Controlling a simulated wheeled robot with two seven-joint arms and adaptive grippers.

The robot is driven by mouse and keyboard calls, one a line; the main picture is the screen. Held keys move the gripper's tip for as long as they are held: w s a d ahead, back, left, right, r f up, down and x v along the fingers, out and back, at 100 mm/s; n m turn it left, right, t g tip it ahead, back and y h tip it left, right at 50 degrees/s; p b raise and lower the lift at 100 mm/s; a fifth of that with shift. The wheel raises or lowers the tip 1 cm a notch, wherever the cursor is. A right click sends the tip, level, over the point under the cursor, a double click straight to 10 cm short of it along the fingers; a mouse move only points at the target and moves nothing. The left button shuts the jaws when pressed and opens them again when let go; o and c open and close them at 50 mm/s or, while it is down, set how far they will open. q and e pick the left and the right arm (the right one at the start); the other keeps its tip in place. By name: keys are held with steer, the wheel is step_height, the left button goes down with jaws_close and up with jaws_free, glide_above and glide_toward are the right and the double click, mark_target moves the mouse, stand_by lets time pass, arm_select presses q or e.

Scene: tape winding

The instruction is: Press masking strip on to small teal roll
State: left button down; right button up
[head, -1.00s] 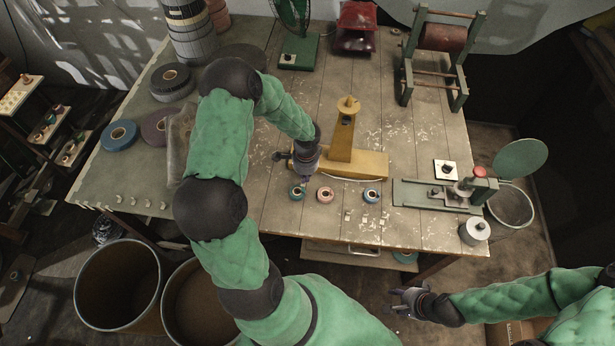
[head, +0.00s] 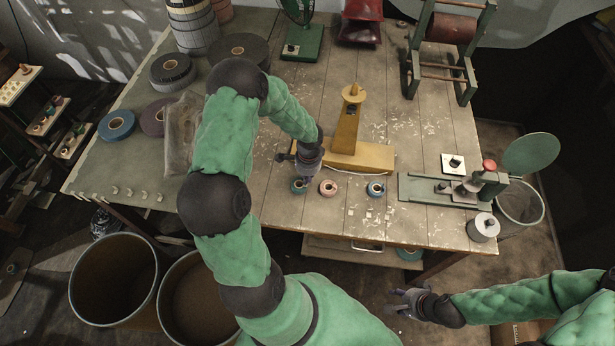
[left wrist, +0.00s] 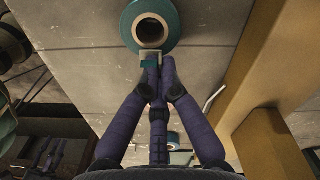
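The small teal roll (head: 298,187) lies flat at the table's front, left of a pink roll (head: 328,188) and a blue roll (head: 376,189). In the left wrist view, the teal roll (left wrist: 172,36) shows its brown core at the top. My left gripper (head: 303,178) is just over it, partly covering it. In the left wrist view, its fingertips (left wrist: 159,68) are close together on a small pale masking strip (left wrist: 150,54) at the roll's near edge. I cannot tell whether the strip is stuck down. My right gripper (head: 396,300) is open and empty, off the table's front.
A yellow stand (head: 347,135) rises right behind my left gripper. A green press device (head: 440,190) stands at the right. Large rolls (head: 117,125) lie at the left, and bins (head: 115,285) stand below.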

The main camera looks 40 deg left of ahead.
arm_select(q)
steer(key=shift+f+b, duration=0.4)
stand_by(2.1)
steer(key=c, duration=1.4)
jaws_free()
steer(key=shift+o, duration=0.2)
steer(key=o, duration=0.4)
steer(key=shift+r, duration=0.15)
steer(key=shift+r+p, duration=2.15)
steer(key=shift+r, duration=0.8)
steer(key=shift+f, duration=0.1)
